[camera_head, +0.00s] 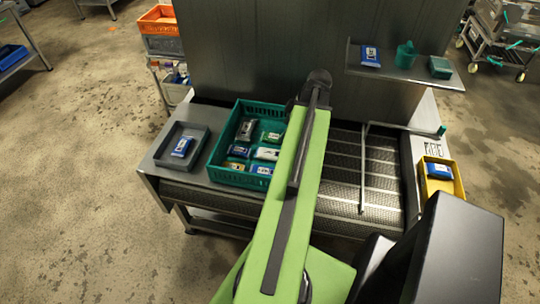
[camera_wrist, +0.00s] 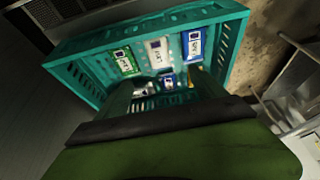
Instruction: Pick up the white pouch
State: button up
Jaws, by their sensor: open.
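The white pouch (camera_head: 266,154) lies in the green crate (camera_head: 221,177), between a green pouch (camera_head: 272,137) and a blue pouch (camera_head: 262,170). In the wrist view the white pouch (camera_wrist: 158,53) is upper centre, with the green pouch (camera_wrist: 125,60) on its left and the blue pouch (camera_wrist: 193,45) on its right. My gripper (camera_wrist: 163,90) is open in the wrist view. The white pouch shows beyond the gap between its fingers and apart from them. In the head view my arm hides the gripper and the crate's right side.
Other pouches, including a grey-white one (camera_head: 246,130), share the crate. A grey tray (camera_head: 163,156) with a blue pouch stands left. A slatted conveyor (camera_head: 340,180) lies right, with a yellow bin (camera_head: 455,187) beyond. A shelf (camera_head: 420,76) and a large metal housing stand behind.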

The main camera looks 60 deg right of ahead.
jog(key=b, duration=1)
send_over(270, 153)
jog(key=s, duration=0.2)
jog(key=f, duration=1)
jog(key=shift+d+f, duration=0.3)
jog(key=shift+w+r+p, duration=0.1)
jog(key=shift+w+p, duration=0.05)
jog(key=shift+p, duration=0.2)
jog(key=b+x, duration=0.4)
jog(key=shift+d+f+b, duration=0.2)
jog(key=shift+f+b, duration=0.2)
jog(key=shift+f, duration=0.4)
jog(key=shift+a+r, duration=0.1)
jog(key=shift+r, duration=0.1)
jog(key=c, duration=1.5)
jog(key=shift+r, duration=0.1)
notch_tip(270, 153, up, 10)
jog(key=p, duration=1)
jog(key=shift+r, duration=0.1)
